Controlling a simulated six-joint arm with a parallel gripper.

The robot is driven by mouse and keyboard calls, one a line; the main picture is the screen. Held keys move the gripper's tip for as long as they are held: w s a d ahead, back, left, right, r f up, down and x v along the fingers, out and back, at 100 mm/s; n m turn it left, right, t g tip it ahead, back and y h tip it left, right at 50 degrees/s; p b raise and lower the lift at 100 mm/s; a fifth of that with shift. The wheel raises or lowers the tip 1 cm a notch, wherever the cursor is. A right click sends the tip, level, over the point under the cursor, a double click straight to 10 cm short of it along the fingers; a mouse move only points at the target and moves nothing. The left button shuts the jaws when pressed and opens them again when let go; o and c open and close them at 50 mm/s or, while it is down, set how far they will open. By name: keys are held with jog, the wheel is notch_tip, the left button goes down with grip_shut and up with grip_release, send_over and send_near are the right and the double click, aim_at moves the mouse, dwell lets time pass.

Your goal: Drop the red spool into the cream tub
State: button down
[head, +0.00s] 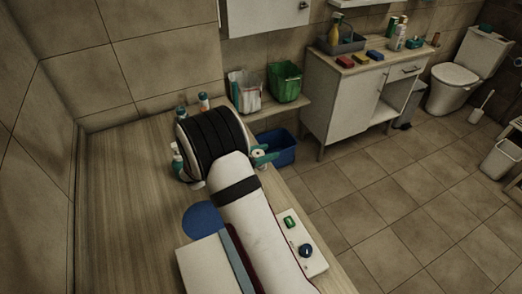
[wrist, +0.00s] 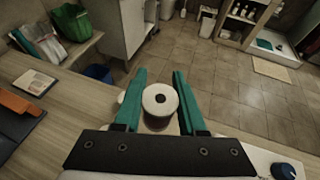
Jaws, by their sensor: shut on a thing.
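My gripper (wrist: 160,76) has two teal fingers closed on the red spool (wrist: 160,101) in the wrist view. The spool has a white round top with a dark centre hole and a dark reddish side. It sits upright between the fingers. A pale patch shows below it between the fingers; I cannot tell if this is the cream tub. In the head view my black-banded wrist hides most of the fingers and what lies under them. I cannot make out the cream tub clearly in either view.
On the counter are a blue disc (head: 203,220), books (head: 205,268) and a white box with a green button and dark knob (head: 314,262). Small bottles (head: 203,101) stand near the wall. A green bag (head: 285,82) stands on a shelf, a blue bin (head: 281,148) below.

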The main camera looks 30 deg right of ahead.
jog(key=s+a+f+m+g, duration=0.1)
jog(key=g, duration=0.1)
jog(key=s+a+f+m+g, duration=0.1)
jog(key=s+a+m+g, duration=0.1)
jog(key=shift+s+f+h, duration=0.15)
jog(key=shift+s+h, duration=0.05)
jog(key=shift+h, duration=0.1)
jog(key=shift+f, duration=2.7)
jog(key=shift+c, duration=2)
grip_release()
jog(key=shift+a, duration=0.1)
jog(key=v, duration=1.5)
jog(key=shift+a, duration=0.35)
jog(key=shift+s+r, duration=0.1)
